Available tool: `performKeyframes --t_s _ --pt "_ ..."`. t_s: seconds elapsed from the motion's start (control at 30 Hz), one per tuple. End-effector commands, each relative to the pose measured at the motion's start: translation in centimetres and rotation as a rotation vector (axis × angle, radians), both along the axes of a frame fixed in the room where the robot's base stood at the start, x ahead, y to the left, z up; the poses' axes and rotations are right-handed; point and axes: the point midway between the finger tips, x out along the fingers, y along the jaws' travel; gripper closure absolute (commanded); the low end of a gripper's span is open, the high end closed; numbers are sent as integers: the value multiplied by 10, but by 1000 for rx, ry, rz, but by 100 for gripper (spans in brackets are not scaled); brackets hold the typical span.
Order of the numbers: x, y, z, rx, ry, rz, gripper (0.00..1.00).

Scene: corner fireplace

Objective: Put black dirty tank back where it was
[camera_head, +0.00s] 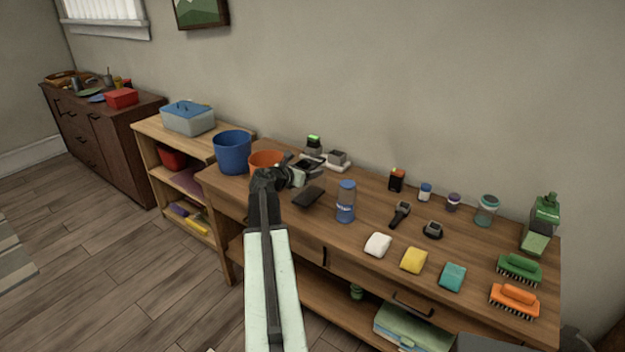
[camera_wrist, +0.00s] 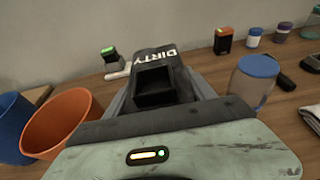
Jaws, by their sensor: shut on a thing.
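The black tank, with DIRTY in white letters, is between my gripper's fingers in the wrist view (camera_wrist: 155,88). It has a square opening facing the camera. In the head view, my gripper (camera_head: 302,171) is over the far left part of the wooden workbench (camera_head: 375,242), just right of the orange bucket (camera_head: 263,160). The tank (camera_head: 308,165) shows only as a small dark part there. My gripper is shut on it. I cannot tell whether the tank touches the bench top.
A blue bucket (camera_head: 232,152) stands left of the orange one. A blue-lidded bottle (camera_head: 346,202) is close on the right. A dark flat shape (camera_head: 308,197) lies in front.

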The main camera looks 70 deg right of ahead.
Motion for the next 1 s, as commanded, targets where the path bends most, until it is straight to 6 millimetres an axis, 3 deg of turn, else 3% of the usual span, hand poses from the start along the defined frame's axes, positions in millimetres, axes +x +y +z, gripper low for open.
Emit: performKeyframes --t_s 0.1,0.27,0.53,0.9,0.93,1.0 --pt "-4 -18 -2 1 0 -1 91" --pt "-6 -20 -3 0 0 0 91" --pt "-6 -20 -41 0 0 -1 91" --pt "-6 -20 -42 0 0 -1 91" --pt "-6 -20 -41 0 0 -2 34" --pt "-7 -20 -40 0 0 -2 15"
